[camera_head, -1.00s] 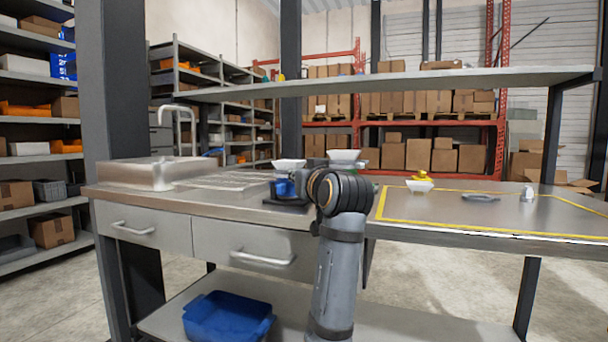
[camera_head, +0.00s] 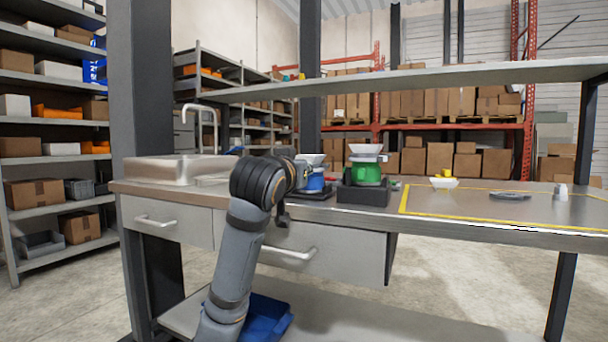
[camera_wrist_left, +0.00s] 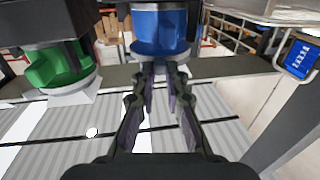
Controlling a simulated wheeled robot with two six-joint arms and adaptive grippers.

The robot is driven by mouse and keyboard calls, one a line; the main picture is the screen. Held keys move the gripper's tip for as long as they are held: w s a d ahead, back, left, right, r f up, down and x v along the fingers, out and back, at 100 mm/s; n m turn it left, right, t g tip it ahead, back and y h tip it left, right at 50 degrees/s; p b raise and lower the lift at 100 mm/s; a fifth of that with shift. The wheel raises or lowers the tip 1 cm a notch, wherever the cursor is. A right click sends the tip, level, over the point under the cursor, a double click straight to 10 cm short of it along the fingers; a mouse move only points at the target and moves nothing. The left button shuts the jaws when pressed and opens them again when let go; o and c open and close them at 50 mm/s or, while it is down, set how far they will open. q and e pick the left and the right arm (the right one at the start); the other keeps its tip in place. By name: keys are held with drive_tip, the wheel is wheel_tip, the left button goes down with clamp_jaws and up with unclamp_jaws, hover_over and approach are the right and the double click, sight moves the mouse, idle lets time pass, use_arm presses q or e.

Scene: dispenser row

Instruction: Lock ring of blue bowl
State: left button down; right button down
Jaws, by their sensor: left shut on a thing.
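The blue bowl (camera_head: 314,183) is part of a dispenser with a white hopper, on a dark base on the bench. It fills the top middle of the left wrist view (camera_wrist_left: 159,28), which appears upside down. A grey lock ring (camera_wrist_left: 160,54) runs along the edge of the blue bowl there. My left gripper (camera_wrist_left: 159,68) has its fingertips close together at this ring and is shut on it. In the head view, my left arm covers part of the blue dispenser and the fingertips are hard to make out. My right gripper is not in view.
A green dispenser (camera_head: 366,173) on a black base stands just right of the blue one. A sink (camera_head: 180,168) is at the bench's left end. A white bowl with yellow contents (camera_head: 444,181) and a grey ring-like piece (camera_head: 510,195) lie right. A shelf (camera_head: 420,80) spans above.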

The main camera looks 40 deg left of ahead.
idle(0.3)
use_arm(q)
drive_tip(key=c, duration=1.6)
unclamp_jaws()
drive_tip(key=shift+c, duration=0.2)
drive_tip(key=v, duration=1.2)
drive_tip(key=shift+f, duration=0.1)
